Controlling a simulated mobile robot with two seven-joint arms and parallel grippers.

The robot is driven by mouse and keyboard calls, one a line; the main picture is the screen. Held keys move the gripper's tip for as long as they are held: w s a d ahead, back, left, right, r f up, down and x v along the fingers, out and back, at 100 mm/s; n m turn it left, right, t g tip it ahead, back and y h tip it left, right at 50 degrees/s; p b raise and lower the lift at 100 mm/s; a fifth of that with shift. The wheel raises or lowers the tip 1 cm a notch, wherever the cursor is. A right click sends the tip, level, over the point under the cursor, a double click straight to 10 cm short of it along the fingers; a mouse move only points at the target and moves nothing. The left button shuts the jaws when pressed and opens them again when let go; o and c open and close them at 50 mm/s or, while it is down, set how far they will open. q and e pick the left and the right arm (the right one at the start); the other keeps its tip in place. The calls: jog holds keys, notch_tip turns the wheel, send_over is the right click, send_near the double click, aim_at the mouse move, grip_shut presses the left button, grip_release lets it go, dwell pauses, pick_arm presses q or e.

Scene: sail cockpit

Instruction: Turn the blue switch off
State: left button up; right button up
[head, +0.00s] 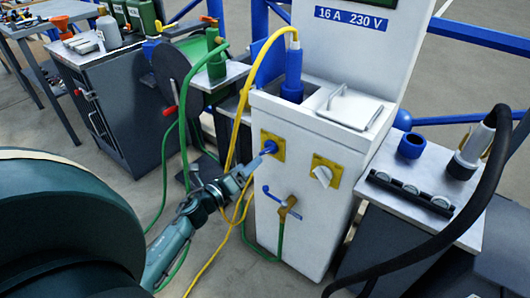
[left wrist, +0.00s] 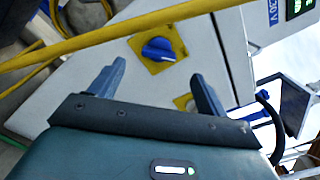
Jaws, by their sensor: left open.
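The blue switch (head: 270,147) is a rotary knob on a yellow plate on the front of the white cabinet (head: 300,225). In the left wrist view the blue switch (left wrist: 158,49) lies ahead of the gap between my fingers, with its handle slanted in the picture. My left gripper (head: 252,168) is close to the switch, partly covering its plate in the head view. Its two fingers (left wrist: 157,70) are apart with nothing between them; I cannot tell whether either touches the knob. My right gripper is not in view.
A yellow cable (head: 244,100) hangs beside the switch and crosses near my left gripper. A white knob (head: 322,174) on a second yellow plate sits to the right. A blue-handled tap (head: 285,208) with a green hose is below. A black hose (head: 465,215) curves at right.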

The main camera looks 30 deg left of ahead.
aim_at(264, 151)
pick_arm(q)
jog(key=w, duration=0.9)
jog(key=shift+d+b, duration=0.35)
jog(key=shift+c, duration=0.4)
jog(key=c, duration=0.9)
